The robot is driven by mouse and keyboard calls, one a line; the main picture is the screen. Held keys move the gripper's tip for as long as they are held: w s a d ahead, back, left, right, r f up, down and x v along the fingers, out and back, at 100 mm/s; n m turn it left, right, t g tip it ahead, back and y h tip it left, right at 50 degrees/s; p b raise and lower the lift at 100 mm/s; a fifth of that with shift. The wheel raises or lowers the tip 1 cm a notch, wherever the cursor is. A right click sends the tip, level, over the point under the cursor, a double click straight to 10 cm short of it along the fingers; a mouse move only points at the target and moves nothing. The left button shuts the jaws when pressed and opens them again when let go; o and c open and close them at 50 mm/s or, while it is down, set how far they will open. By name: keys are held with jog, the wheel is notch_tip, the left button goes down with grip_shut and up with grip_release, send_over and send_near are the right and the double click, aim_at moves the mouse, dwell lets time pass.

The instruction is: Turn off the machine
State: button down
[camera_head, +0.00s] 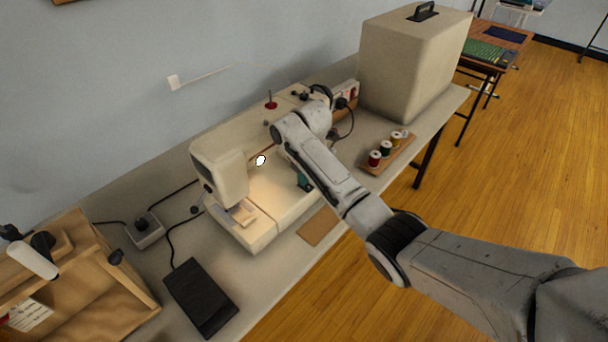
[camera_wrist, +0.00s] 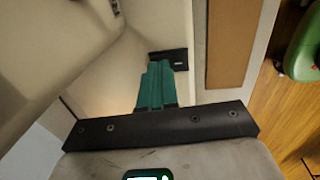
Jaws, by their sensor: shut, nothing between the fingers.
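The machine is a cream sewing machine (camera_head: 222,172) on a long grey table against the wall. A warm glow lies on its bed below the arm, so its lamp appears lit. It also fills the upper left of the wrist view (camera_wrist: 55,40). My gripper (camera_head: 304,182) points down close to the front of the machine's bed, right of the needle head, partly hidden by my arm. In the wrist view the teal fingers (camera_wrist: 163,72) are together and empty, near the bed. I cannot tell if they touch it.
A black foot pedal (camera_head: 201,297) and a corded box (camera_head: 145,231) lie left. A thread rack (camera_head: 388,157) and a tall case (camera_head: 408,65) stand right. A brown mat (camera_head: 318,226) lies at the table's front edge.

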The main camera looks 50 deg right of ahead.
jog(key=shift+f, duration=0.2)
jog(key=shift+s+p, duration=0.2)
jog(key=shift+p, duration=0.15)
jog(key=shift+s+r+p, duration=0.1)
jog(key=shift+s+p, duration=0.45)
jog(key=shift+p, duration=0.15)
jog(key=shift+r, duration=0.1)
